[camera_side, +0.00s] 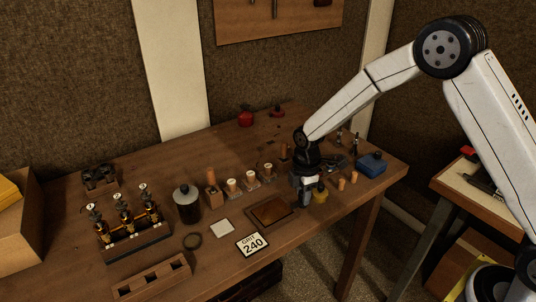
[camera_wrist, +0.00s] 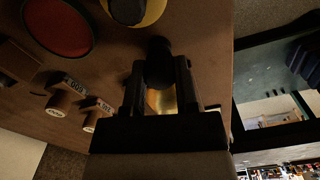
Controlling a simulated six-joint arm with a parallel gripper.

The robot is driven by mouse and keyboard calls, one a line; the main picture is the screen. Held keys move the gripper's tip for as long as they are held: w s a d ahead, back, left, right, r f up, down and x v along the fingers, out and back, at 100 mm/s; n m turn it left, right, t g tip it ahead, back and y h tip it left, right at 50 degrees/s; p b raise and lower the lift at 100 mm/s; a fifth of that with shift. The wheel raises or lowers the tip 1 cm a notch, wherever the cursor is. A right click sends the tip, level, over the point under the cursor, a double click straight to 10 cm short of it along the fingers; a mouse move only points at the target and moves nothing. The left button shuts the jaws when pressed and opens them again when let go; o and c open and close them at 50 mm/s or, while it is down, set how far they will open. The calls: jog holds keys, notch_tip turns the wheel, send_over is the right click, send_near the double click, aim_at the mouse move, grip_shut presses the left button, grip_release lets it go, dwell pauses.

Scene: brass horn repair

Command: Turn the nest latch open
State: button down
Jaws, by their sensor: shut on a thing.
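My gripper (camera_side: 305,202) is low over the right part of the bench, just right of a shallow brown tray (camera_side: 271,211). In the wrist view my gripper (camera_wrist: 160,85) has its two dark fingers on either side of a dark round-ended piece (camera_wrist: 158,52), and it is shut on this piece. A brass-coloured surface (camera_wrist: 161,101) shows between the fingers. I cannot tell for sure whether the dark piece is the nest latch. The fingers hide the contact.
A blue box (camera_side: 371,164) and small wooden pegs stand to the right, near the bench edge. Wood-handled pieces (camera_side: 250,182), a dark jar (camera_side: 187,206) and a rack of valves (camera_side: 128,234) stand to the left. A "GRIT 240" card (camera_side: 253,245) lies in front.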

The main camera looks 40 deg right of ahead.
jog(key=shift+m, duration=0.5)
jog(key=m, duration=0.3)
jog(key=shift+m, duration=0.3)
jog(key=m, duration=0.4)
jog(key=shift+w, duration=0.1)
jog(key=m, duration=0.9)
jog(key=shift+m, duration=0.3)
jog(key=shift+c, duration=1.9)
grip_release()
